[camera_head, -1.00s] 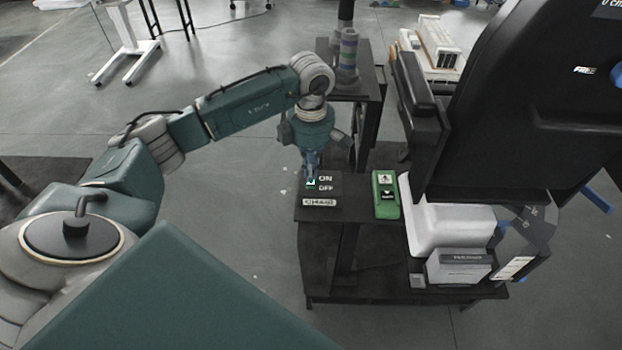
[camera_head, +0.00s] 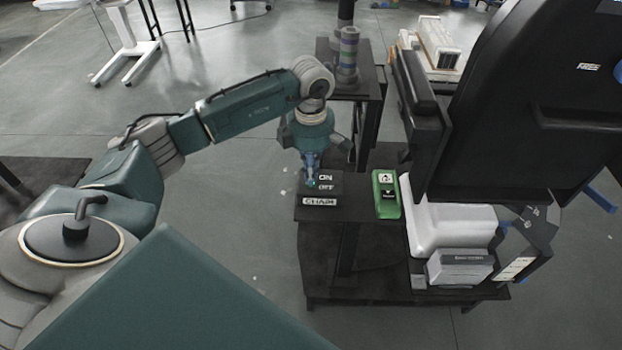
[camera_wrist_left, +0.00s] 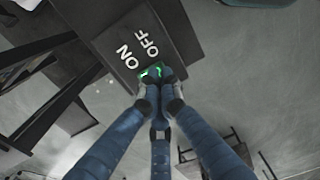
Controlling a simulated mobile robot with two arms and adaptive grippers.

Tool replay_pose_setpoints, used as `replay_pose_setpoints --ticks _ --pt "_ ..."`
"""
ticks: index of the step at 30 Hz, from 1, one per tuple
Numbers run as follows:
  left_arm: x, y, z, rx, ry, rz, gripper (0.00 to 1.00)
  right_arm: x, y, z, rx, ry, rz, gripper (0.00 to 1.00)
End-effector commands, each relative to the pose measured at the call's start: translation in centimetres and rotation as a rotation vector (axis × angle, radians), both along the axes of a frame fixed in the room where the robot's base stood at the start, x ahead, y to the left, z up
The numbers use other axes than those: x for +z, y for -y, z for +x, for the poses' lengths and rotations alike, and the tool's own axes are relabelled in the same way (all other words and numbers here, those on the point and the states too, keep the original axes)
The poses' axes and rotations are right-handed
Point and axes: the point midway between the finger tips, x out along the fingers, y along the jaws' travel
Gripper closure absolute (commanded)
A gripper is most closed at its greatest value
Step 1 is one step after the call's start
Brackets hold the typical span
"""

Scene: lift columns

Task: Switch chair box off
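My right gripper is not in view.
A green control box (camera_head: 386,194) stands just right of the chair box. A large black chair (camera_head: 520,110) and a white rounded object (camera_head: 447,226) fill the right side. A striped cylinder (camera_head: 348,55) stands on a dark stand behind. Open floor lies left of the bench.

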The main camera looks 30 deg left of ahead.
Motion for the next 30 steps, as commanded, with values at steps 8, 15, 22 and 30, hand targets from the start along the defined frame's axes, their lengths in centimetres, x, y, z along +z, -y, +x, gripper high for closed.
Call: replay_pose_setpoints --ticks 8,15,22,30 --pt "-0.5 0.0 0.0 0.0 0.0 0.0 1.0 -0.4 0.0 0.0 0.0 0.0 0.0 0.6" --pt "-0.9 0.0 0.0 0.0 -0.001 0.001 1.0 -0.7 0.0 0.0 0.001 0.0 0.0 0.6" --pt "-0.9 0.0 -0.1 0.0 -0.002 0.001 1.0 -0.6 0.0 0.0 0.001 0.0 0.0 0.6" --pt "1.1 0.0 0.0 -0.001 0.0 0.0 1.0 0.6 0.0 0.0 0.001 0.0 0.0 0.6"
